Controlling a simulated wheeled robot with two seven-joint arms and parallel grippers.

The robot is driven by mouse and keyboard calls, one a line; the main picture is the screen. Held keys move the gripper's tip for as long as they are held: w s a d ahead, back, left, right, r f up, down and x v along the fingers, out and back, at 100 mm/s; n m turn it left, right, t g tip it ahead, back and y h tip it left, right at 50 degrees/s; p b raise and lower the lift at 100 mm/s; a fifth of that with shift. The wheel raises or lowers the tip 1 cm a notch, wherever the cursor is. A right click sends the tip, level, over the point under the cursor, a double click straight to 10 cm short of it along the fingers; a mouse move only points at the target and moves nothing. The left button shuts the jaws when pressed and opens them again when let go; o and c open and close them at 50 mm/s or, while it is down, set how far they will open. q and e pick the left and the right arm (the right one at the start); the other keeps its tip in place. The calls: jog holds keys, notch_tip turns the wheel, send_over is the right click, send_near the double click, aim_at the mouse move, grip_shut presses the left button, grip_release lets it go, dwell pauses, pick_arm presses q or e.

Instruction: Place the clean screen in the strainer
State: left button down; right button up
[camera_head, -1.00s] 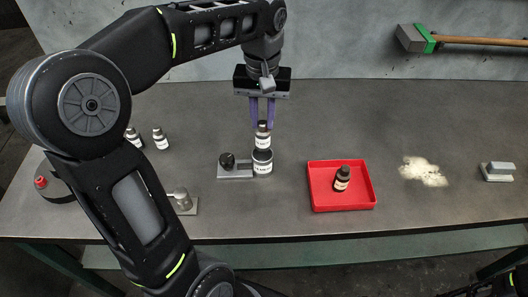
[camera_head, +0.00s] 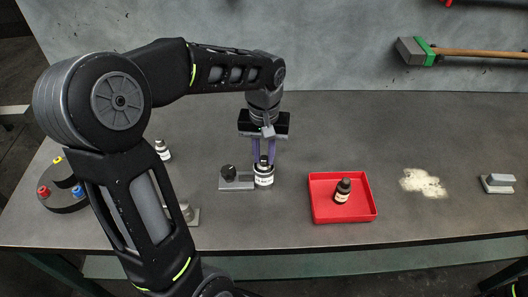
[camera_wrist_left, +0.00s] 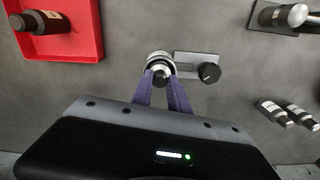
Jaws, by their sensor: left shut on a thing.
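In the left wrist view, the screen (camera_wrist_left: 161,75) sits between the fingertips, against the strainer's round rim (camera_wrist_left: 159,56).
A red tray (camera_head: 322,213) to the right holds another dark labelled bottle (camera_head: 343,190). More small bottles (camera_wrist_left: 272,111) stand to the left. A round button base (camera_head: 66,200) is at far left. Pale powder (camera_head: 423,182) and a grey block (camera_head: 497,184) lie right.

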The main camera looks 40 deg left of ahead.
pick_arm(q)
jog(key=shift+f, duration=0.1)
jog(key=c, duration=1.3)
grip_release()
notch_tip(320, 180, up, 12)
jog(key=shift+r, duration=0.15)
